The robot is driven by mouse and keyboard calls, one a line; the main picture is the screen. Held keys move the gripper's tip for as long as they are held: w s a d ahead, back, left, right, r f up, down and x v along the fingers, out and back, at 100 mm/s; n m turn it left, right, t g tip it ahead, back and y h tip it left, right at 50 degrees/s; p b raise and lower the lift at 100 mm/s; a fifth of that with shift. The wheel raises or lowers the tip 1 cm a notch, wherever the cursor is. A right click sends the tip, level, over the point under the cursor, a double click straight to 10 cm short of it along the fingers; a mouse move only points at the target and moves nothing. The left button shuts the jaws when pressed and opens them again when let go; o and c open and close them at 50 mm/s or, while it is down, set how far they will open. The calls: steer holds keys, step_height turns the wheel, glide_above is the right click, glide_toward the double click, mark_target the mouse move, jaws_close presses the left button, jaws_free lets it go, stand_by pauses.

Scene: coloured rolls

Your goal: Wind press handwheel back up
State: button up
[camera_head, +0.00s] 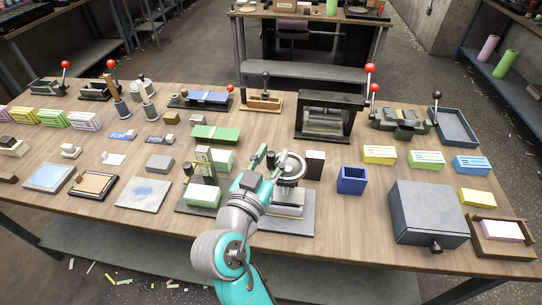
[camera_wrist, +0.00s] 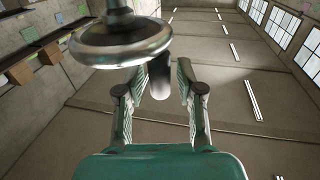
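The press's handwheel (camera_head: 293,169) is a metal ring on the press (camera_head: 287,226) at the front middle of the bench, partly hidden by my arm. In the wrist view the handwheel (camera_wrist: 118,44) fills the upper left, with its shaft above it. A dark rounded handle (camera_wrist: 160,80) hangs by its rim, between my finger pads. My gripper (camera_head: 264,158) is beside the wheel's left side. In the wrist view my gripper (camera_wrist: 163,76) is open, with a gap right of the handle; contact on the left is unclear.
A dark block (camera_head: 315,165) and a blue open box (camera_head: 352,180) stand right of the press. A green-padded stand (camera_head: 203,194) is close on the left. A grey-blue box (camera_head: 428,213) is at the front right. Other tools and card stacks crowd the bench.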

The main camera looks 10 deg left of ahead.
mark_target(293, 177)
jaws_close()
steer(key=shift+s, duration=0.1)
